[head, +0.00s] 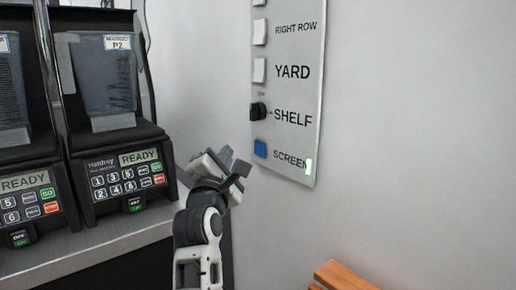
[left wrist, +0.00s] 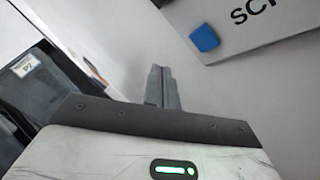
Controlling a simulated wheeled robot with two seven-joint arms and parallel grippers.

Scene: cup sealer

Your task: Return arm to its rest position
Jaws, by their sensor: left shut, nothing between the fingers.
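My left gripper (head: 232,165) is in front of the white wall, below and left of the wall panel (head: 290,90). It is shut and empty, apart from the panel. In the left wrist view its two fingers (left wrist: 161,88) lie together with nothing between them. The panel's blue SCREEN switch (head: 260,148) is to the right of the fingertips, and it also shows in the left wrist view (left wrist: 204,37). A small green light (head: 308,166) glows beside the word SCREEN. The black SHELF knob (head: 258,111) sits above the blue switch. My right gripper is not in view.
Two black cup-sealing machines (head: 117,170) with keypads and READY displays stand on a grey counter (head: 120,232) at the left. White switches (head: 259,70) line the panel's upper part. An orange wooden piece (head: 342,276) is at the bottom right. The wall right of the panel is clear.

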